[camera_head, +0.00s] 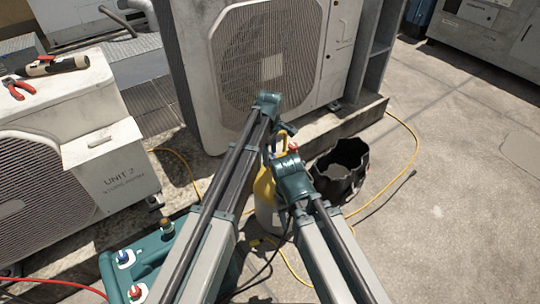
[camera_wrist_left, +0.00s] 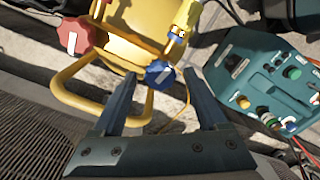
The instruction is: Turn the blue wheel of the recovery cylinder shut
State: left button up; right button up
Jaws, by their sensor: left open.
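The recovery cylinder, with a yellow top (camera_head: 264,186) and a grey body, stands on the roof, partly hidden behind my arms. Its yellow collar and handle fill the top of the left wrist view (camera_wrist_left: 135,30). The blue wheel (camera_wrist_left: 160,74) with a white mark shows there; I cannot make it out in the head view. A red wheel (camera_wrist_left: 75,37) sits to its left. My left gripper (camera_wrist_left: 159,82) is open, its two fingers on either side of the blue wheel; contact is not clear. My right wrist is low beside the cylinder; its fingers cannot be made out.
A teal machine (camera_wrist_left: 240,72) with coloured knobs stands close by. A black bucket (camera_head: 340,168) is right of the cylinder. A condenser (camera_head: 270,60) stands behind; another (camera_head: 70,150) at left carries red pliers (camera_head: 17,88). Yellow hose crosses the floor; floor at right is clear.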

pick_arm(q)
grip_shut()
